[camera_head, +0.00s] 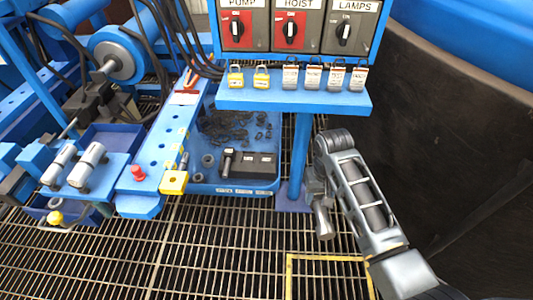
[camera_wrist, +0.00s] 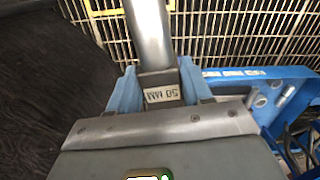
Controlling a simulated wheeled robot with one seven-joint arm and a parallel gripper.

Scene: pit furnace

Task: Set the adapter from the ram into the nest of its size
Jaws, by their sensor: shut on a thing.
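My gripper (camera_wrist: 160,90) is shut on a grey metal adapter (camera_wrist: 150,35). The adapter has a round shank and a block end marked "50 MM", which reads upside down in the wrist view, between the two blue fingers. In the head view my gripper (camera_head: 318,185) is right of the blue post, and the adapter (camera_head: 324,222) hangs low over the grating. A blue tray (camera_head: 205,188) lies to the left with labels on its front edge, too small to read. A black block (camera_head: 262,167) with small white labels sits in it, and a dark T-shaped piece (camera_head: 227,163) is beside it. Open nests cannot be made out.
The blue post (camera_head: 300,150) stands between my gripper and the tray. A shelf (camera_head: 295,98) with hanging padlocks and tags is above, under the switch panel (camera_head: 297,25). A large dark tank wall (camera_head: 440,130) is at the right. Dark chips lie in the tray's back.

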